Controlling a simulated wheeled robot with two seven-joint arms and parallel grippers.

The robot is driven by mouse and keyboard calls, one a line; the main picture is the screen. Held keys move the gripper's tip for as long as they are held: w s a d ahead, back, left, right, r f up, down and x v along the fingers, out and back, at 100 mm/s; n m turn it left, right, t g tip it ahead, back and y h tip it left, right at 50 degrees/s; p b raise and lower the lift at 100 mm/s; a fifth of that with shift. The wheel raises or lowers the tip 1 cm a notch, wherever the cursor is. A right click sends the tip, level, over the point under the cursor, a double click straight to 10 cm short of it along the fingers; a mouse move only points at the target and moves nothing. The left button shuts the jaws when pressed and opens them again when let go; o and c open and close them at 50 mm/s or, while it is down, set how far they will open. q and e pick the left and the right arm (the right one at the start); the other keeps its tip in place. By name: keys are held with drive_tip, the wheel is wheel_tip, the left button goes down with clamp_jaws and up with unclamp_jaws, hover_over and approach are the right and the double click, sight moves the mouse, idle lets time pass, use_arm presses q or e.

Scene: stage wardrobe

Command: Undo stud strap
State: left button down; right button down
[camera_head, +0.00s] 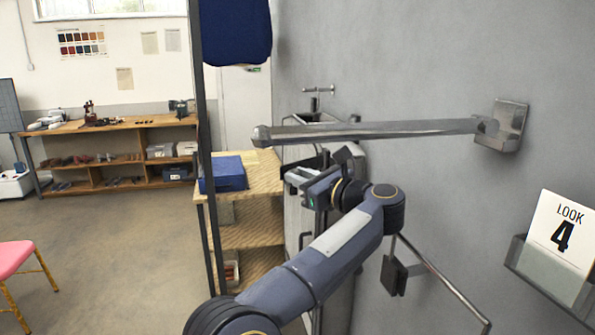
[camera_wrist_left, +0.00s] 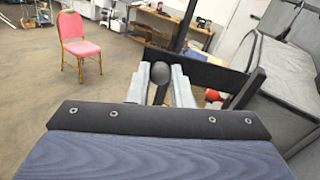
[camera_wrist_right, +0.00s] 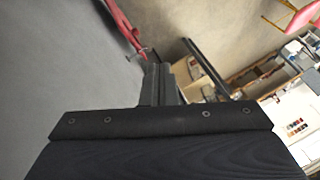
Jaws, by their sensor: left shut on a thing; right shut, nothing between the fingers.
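My left gripper (camera_head: 294,178) is in front of the grey wall, below the metal bar. In the left wrist view, its pale fingers (camera_wrist_left: 160,88) are shut on a dark rounded stud (camera_wrist_left: 160,72). A black strap (camera_wrist_left: 210,72) runs just beyond the fingers, toward a dark upright piece at right. Whether the strap is still fastened on the stud cannot be told. In the head view the gripper and arm hide most of this spot. My right gripper (camera_wrist_right: 161,84) shows only in its wrist view, shut and empty, near the grey wall.
A metal bar (camera_head: 380,130) juts from a wall bracket (camera_head: 502,125) above my left arm. A wooden shelf unit (camera_head: 262,178) with a blue box (camera_head: 226,173) stands behind. A pink chair (camera_head: 14,262) stands on open floor at left.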

use_arm(q)
drive_tip(key=c, duration=1.3)
unclamp_jaws()
